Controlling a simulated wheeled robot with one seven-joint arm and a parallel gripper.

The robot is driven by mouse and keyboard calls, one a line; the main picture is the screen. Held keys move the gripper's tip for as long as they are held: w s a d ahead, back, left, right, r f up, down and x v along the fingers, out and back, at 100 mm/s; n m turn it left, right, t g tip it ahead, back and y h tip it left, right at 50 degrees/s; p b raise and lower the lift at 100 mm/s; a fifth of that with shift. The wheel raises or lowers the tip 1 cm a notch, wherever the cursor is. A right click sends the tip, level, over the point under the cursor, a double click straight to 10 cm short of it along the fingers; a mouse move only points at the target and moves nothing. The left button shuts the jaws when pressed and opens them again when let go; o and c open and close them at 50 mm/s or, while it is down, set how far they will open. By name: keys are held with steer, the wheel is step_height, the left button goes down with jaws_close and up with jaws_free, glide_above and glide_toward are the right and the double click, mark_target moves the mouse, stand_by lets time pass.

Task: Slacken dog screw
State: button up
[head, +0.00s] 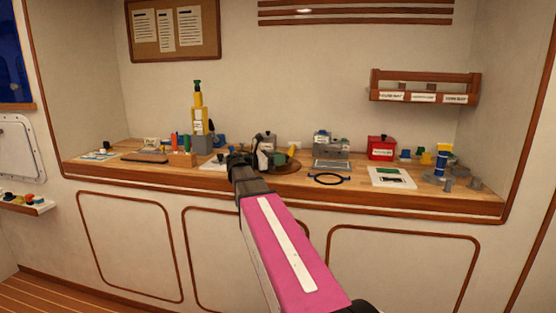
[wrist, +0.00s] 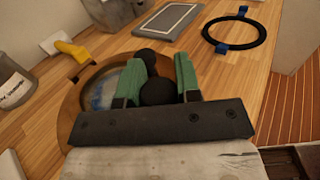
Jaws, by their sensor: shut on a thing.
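My gripper (wrist: 159,78) has two green finger pads, closed on a black round knob (wrist: 157,92). I take this knob to be part of the dog screw; its shaft is hidden by the fingers. A second black ball (wrist: 146,56) shows just beyond, between the fingertips. Under the fingers lies a round wooden-rimmed porthole (wrist: 70,112) with a bluish glass (wrist: 97,97).
A yellow handle (wrist: 70,48) stands close to the porthole's rim. A grey labelled pot (wrist: 14,85) is at the left of the wrist view. A grey-framed panel (wrist: 170,20) and a black ring with blue tabs (head: 328,179) lie to the right on the wooden bench (head: 225,180).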

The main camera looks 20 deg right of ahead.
steer(key=shift+t, duration=0.3)
steer(key=n+t+y, duration=0.1)
steer(key=n+t, duration=0.2)
steer(key=t, duration=0.2)
steer(key=shift+n, duration=0.4)
steer(key=n+t+y, duration=0.1)
steer(key=n+t, duration=0.1)
steer(key=t, duration=0.1)
steer(key=n+t+y, duration=0.1)
steer(key=t, duration=0.1)
steer(key=shift+w+a+n+y, duration=0.15)
steer(key=shift+w+n+y, duration=0.15)
steer(key=n+t+y, duration=0.3)
steer(key=t+y, duration=0.1)
steer(key=w+n+t+y, duration=0.1)
steer(key=n+y, duration=0.1)
steer(key=shift+a+n+t+y, duration=0.3)
steer(key=shift+a+t+y, duration=0.05)
steer(key=shift+t+y, duration=0.05)
steer(key=shift+n+y, duration=0.3)
steer(key=shift+y, duration=0.1)
steer(key=o, duration=0.9)
steer(key=shift+s+a, duration=0.1)
